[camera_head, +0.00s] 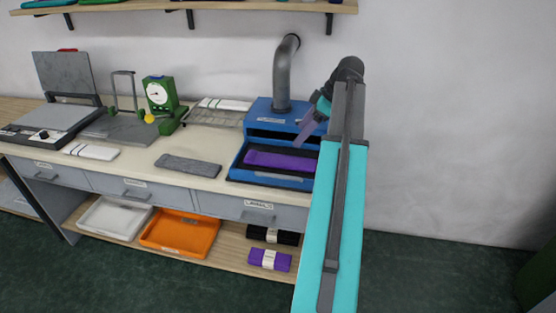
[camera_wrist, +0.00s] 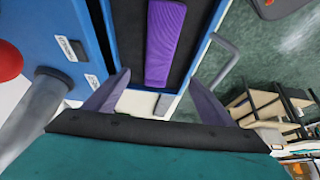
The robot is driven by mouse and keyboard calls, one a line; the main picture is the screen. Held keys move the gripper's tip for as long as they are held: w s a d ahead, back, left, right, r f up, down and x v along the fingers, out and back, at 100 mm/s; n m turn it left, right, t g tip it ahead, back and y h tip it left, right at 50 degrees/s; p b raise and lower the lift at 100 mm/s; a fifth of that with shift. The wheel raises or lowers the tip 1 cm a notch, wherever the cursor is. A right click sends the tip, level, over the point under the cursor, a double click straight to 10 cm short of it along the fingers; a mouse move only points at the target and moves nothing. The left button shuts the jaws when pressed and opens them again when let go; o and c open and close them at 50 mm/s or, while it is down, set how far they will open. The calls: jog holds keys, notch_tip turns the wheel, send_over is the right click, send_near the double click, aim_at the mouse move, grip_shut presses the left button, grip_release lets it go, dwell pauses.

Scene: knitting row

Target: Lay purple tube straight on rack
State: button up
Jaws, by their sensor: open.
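The purple tube (camera_head: 283,160) lies flat, lengthwise, on the dark bed of the blue machine's pulled-out tray (camera_head: 236,172). In the wrist view the tube (camera_wrist: 164,42) lies nearly in line with the tray's sides, with dark bed showing on both sides. My gripper (camera_head: 306,128) is open and empty above the right part of the tray. In the wrist view its two fingers (camera_wrist: 158,88) are spread wider than the tube's near end; the gap in height is hard to judge. I cannot tell whether the dark bed or the wire rack (camera_head: 222,118) is the rack meant.
A grey folded piece (camera_head: 188,165) and a white one (camera_head: 92,151) lie on the bench. A green dial scale (camera_head: 161,97) stands left. An orange tray (camera_head: 181,233) sits on the lower shelf.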

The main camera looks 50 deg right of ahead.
jog(key=p, duration=0.1)
send_near(280, 159)
jog(key=shift+x, duration=1.4)
jog(key=shift+a, duration=0.15)
jog(key=shift+f, duration=0.1)
jog(key=shift+p+x, duration=0.95)
jog(key=shift+x, duration=1.6)
jog(key=c, duration=1.2)
jog(key=shift+c, duration=0.2)
jog(key=shift+w, duration=0.1)
